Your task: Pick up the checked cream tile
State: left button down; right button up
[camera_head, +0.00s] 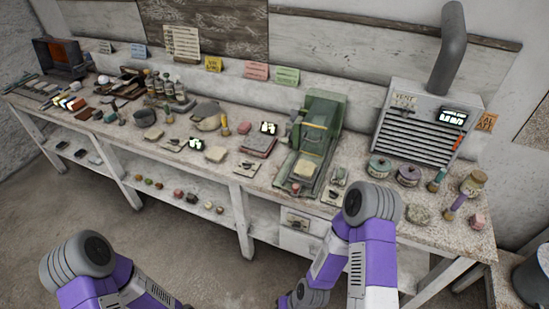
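Several small cream pieces lie on the long workbench, and I cannot tell which one bears a checked pattern. One cream tile (307,168) sits on the bed of the green press. Another cream piece (215,154) lies on the bench left of the press, and a third cream piece (153,133) lies farther left. My two purple and white arms show at the bottom of the view, in front of the bench. Neither gripper can be made out, and none of these pieces is seen held.
The green press (320,122) stands right of the bench's middle. A grey vent box (425,125) with a pipe stands behind it to the right. Lidded pots (380,167) and small bottles crowd the right end. A lower shelf (160,195) holds several small lumps.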

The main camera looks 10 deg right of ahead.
aim_at(303, 167)
jog(key=z, duration=0.15)
jog(key=i, duration=0.85)
jog(key=z, duration=0.45)
